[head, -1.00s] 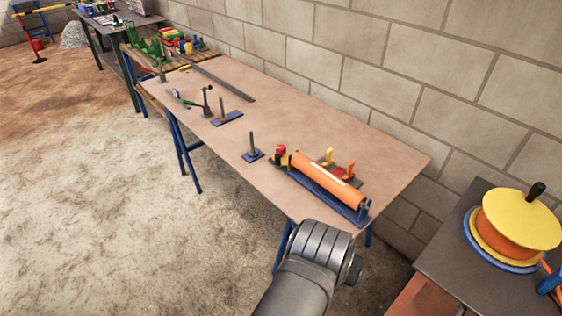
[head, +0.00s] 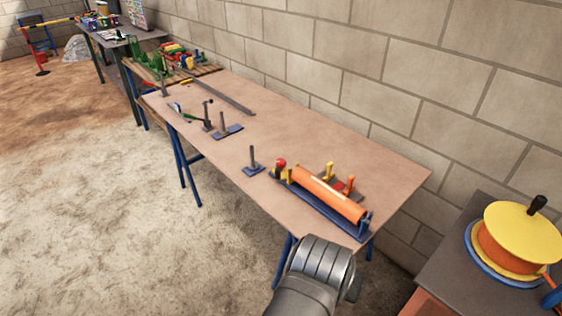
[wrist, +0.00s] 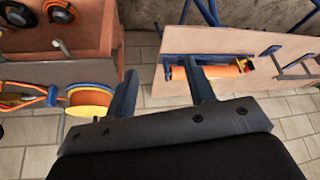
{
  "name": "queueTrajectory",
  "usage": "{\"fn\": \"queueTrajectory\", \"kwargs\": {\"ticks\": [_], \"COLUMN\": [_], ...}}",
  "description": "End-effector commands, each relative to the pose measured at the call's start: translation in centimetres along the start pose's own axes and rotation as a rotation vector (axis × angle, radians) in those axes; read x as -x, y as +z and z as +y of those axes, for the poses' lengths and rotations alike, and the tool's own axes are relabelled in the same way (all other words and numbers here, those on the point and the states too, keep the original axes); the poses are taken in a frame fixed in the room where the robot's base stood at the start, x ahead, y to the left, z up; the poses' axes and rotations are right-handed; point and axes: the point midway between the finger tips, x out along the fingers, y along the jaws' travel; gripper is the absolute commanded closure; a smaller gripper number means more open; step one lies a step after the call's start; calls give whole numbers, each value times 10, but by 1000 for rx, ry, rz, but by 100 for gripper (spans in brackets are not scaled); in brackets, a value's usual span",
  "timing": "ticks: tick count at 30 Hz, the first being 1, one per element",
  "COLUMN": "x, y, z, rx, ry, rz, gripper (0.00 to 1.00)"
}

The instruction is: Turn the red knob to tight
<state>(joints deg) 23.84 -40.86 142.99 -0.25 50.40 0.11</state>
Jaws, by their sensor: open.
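A small red knob (head: 281,163) stands at the far left end of a long orange cylinder (head: 327,193). The cylinder lies on a blue base on the table (head: 290,155). Yellow parts sit right beside the knob. The orange cylinder also shows in the wrist view (wrist: 222,71), beyond the right finger. The head view shows only my arm, not the fingers.
A bench with a yellow-topped orange reel (head: 520,235) stands at right. Upright posts on blue plates (head: 254,162) stand left of the cylinder. A block wall (head: 390,80) runs behind the table. Most of the table's middle is bare.

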Motion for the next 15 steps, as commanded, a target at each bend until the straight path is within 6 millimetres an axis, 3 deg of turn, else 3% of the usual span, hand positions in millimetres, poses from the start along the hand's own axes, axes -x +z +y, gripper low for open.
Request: {"fn": "queueTrajectory", "kwargs": {"ticks": [5,15], "x": [14,60], "y": [-39,-214], "z": [-3,-10], "rx": [89,530], "ry": [-18,-71], "rz": [24,158], "gripper": [41,41]}}
